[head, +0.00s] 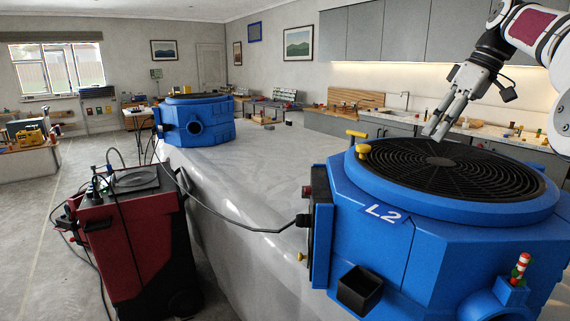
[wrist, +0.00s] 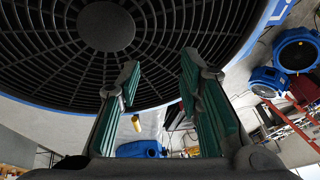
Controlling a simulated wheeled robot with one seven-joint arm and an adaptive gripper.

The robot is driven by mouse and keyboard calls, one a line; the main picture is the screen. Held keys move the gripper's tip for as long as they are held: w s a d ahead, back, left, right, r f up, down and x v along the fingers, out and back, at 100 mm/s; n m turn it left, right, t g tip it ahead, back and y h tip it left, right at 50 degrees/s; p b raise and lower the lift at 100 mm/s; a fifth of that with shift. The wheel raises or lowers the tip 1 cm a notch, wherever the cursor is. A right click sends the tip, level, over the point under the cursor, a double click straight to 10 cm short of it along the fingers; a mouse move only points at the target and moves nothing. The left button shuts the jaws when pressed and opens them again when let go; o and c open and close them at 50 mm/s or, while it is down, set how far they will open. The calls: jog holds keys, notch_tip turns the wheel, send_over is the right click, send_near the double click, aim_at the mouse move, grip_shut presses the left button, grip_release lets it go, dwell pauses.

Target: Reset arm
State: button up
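My gripper (head: 434,130) hangs at the end of my white arm at upper right in the head view, pointing down and left. It is above the black round grille (head: 450,172) of the large blue unit marked L2 (head: 420,245). In the wrist view, the two green-padded fingers of my gripper (wrist: 158,78) stand apart with nothing held between them. The grille (wrist: 60,50) fills the upper left behind them. I cannot tell the exact gap between fingertips and grille.
A yellow knob and handle (head: 357,134) stick up at the L2 unit's rim. A second blue unit (head: 195,119) stands farther back on the pale wrapped surface (head: 250,165). A red and black machine (head: 130,235) with hoses stands at left. Grey cabinets (head: 400,32) hang behind my arm.

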jog(key=s+a+m+h, duration=0.3)
jog(key=s+a, duration=1.1)
jog(key=s+f+m+t, duration=0.1)
jog(key=s+f+m, duration=0.1)
jog(key=s+f, duration=0.5)
jog(key=s+a+f+m+t+h, duration=0.1)
jog(key=s+f, duration=0.6)
jog(key=s, duration=0.8)
jog(key=shift+a+f+m+t, duration=0.2)
jog(key=shift+f+m+t, duration=0.1)
jog(key=shift+m+t, duration=0.4)
